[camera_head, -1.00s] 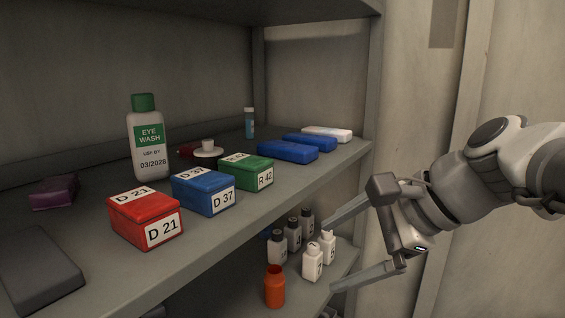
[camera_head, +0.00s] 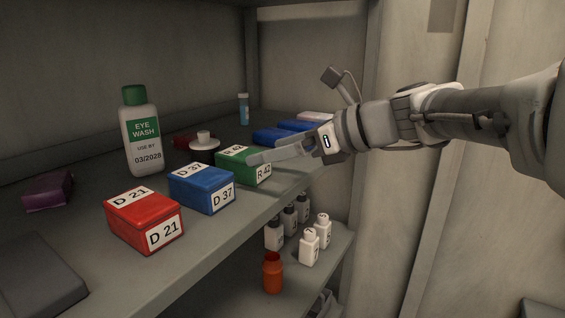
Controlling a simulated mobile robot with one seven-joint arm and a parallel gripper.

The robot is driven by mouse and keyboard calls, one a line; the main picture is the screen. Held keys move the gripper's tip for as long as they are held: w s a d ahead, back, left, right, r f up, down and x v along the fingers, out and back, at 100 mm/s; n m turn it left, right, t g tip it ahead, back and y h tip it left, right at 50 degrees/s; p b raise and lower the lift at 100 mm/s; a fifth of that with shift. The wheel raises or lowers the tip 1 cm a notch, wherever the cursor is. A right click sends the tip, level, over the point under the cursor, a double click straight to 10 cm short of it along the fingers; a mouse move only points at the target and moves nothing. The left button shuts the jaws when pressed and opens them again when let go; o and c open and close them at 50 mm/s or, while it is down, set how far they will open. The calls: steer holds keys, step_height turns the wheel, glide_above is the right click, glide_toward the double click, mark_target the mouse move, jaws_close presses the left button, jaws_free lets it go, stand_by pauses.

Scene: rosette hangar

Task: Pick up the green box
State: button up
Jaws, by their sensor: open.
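The green box (camera_head: 236,168) with white R 42 labels stands on the upper shelf, at the right end of a row of three boxes. My gripper (camera_head: 262,157) reaches in from the right, level with the box. One pale finger shows clearly, and its tip overlaps the box's right edge in the picture. The other finger cannot be made out clearly. The gripper is open and holds nothing. I cannot tell whether the finger touches the box.
A blue D 37 box (camera_head: 201,189) stands close to the left, then a red D 21 box (camera_head: 144,220). An eye wash bottle (camera_head: 140,135) and a white spool-like item (camera_head: 204,142) stand behind. Blue packs (camera_head: 272,135) lie beyond my gripper. Several small bottles stand on the lower shelf.

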mark_target(243, 157)
steer(key=x, duration=0.8)
steer(key=shift+w+d+p, duration=0.1)
steer(key=shift+w+p, duration=0.1)
steer(key=shift+p, duration=0.1)
steer(key=c, duration=1.4)
steer(key=shift+c, duration=0.2)
